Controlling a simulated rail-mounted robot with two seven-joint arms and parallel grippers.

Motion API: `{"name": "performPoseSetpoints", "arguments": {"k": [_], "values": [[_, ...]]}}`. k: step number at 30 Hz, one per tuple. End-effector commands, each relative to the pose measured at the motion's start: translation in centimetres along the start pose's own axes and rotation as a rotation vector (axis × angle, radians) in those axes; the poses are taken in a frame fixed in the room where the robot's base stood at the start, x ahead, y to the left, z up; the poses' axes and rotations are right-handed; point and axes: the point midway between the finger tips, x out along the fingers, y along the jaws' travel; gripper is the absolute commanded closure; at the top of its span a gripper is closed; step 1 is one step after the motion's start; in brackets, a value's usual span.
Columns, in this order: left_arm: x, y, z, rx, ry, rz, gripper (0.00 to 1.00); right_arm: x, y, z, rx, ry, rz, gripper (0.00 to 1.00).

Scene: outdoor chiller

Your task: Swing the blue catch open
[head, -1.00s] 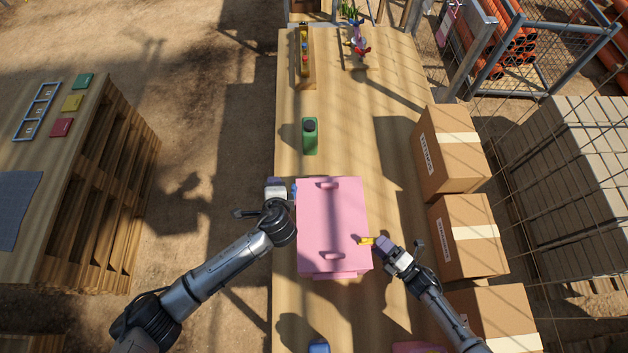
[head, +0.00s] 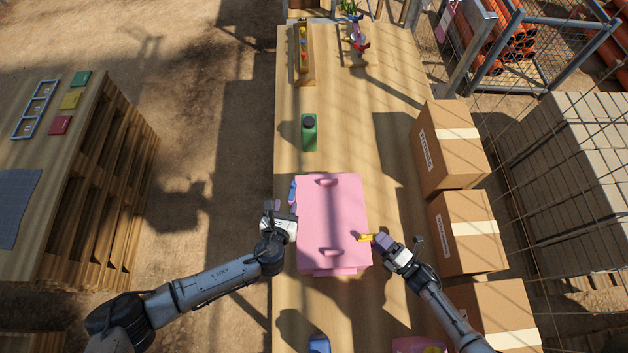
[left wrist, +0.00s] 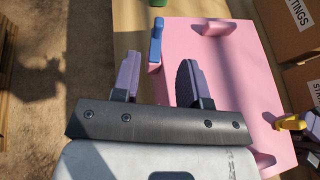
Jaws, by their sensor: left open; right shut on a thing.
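The pink chiller (head: 333,215) stands shut on the wooden table, with two pink handles on its lid. The blue catch (head: 292,191) is on its left side; in the left wrist view the blue catch (left wrist: 156,42) stands out beyond the fingertips. My left gripper (head: 286,207) is beside the chiller's left side, just nearer than the catch. In the left wrist view its purple fingers (left wrist: 158,75) are apart with nothing between them. My right gripper (head: 376,241) is shut on the yellow catch (head: 365,237) on the chiller's right side; this also shows in the left wrist view (left wrist: 290,123).
Cardboard boxes (head: 450,147) line the table's right side, close to my right arm. A wooden rack (head: 304,55) is at the far end. A blue item (head: 319,344) lies at the near edge. The table's left edge is close to the chiller.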

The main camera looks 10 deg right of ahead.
Motion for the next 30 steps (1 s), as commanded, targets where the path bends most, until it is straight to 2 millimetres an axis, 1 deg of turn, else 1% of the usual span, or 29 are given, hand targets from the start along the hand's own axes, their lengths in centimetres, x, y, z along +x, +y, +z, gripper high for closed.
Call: {"name": "performPoseSetpoints", "arguments": {"k": [9, 15, 21, 30], "values": [[5.3, 0.0, 0.1, 0.001, 0.000, 0.003, 0.60, 0.0, 0.0, 0.0, 0.001, -0.001, 0.000, 0.80], [8.0, 0.0, 0.1, 0.000, 0.000, 0.002, 0.60, 0.0, 0.0, 0.0, 0.001, -0.001, 0.000, 0.80], [9.7, 0.0, 0.1, -0.001, -0.001, 0.002, 0.60, 0.0, 0.0, 0.0, 0.001, -0.001, 0.000, 0.80], [10.8, 0.1, 0.0, -0.002, 0.001, 0.001, 0.60, 0.0, 0.0, 0.0, 0.000, -0.001, 0.000, 0.80]]}}
